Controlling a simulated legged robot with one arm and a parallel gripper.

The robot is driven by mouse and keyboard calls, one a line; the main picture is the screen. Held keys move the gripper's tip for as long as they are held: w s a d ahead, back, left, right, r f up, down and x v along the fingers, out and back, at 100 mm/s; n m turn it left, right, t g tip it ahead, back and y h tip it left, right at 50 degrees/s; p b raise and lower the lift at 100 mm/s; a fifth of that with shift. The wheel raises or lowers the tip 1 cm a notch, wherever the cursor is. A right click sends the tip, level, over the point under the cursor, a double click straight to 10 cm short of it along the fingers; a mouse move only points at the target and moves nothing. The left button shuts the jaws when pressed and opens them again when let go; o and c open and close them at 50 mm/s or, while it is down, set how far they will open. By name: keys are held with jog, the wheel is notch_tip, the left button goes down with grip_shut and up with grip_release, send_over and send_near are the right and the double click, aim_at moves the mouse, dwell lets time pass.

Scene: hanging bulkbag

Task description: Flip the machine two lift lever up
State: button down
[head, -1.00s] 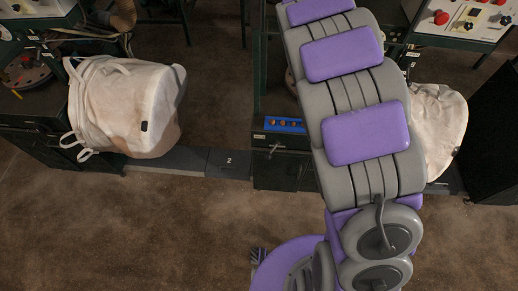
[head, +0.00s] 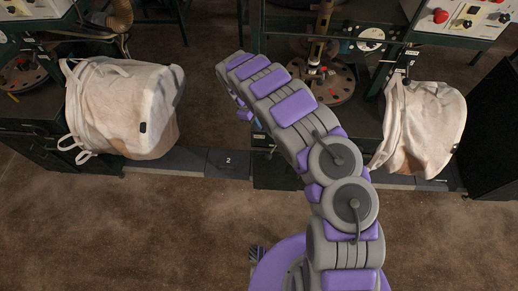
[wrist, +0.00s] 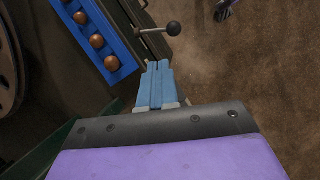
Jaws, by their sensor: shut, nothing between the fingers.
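A lever with a dark ball knob (wrist: 173,28) shows at the top of the wrist view. Its thin rod runs left to the side of the dark green machine, and it looks roughly level in that picture. My gripper (wrist: 158,66) is shut and empty, with its blue fingers together. The fingertips are just below the rod in the picture and look apart from it; the depth is hard to tell. The label 2 (head: 228,160) shows on a floor-level plate left of my arm.
A blue panel with several brown knobs (wrist: 97,41) is left of the lever. Bulk bags hang at the left (head: 125,110) and right (head: 425,125). A round plate with holes (head: 320,83) is behind my arm. The brown floor in front is clear.

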aim_at(272, 151)
jog(key=a+f+n, duration=0.1)
jog(key=a+f, duration=0.3)
jog(key=a, duration=0.1)
jog(key=shift+s+f+n+y, duration=0.3)
jog(key=shift+s+f, duration=0.05)
jog(key=shift+s, duration=0.05)
jog(key=s+d+f+b, duration=0.2)
jog(key=d+f, duration=0.4)
jog(key=f, duration=0.4)
jog(key=shift+d+f, duration=0.15)
jog(key=shift+d, duration=0.05)
jog(key=shift+s+d, duration=0.1)
jog(key=shift+s, duration=0.1)
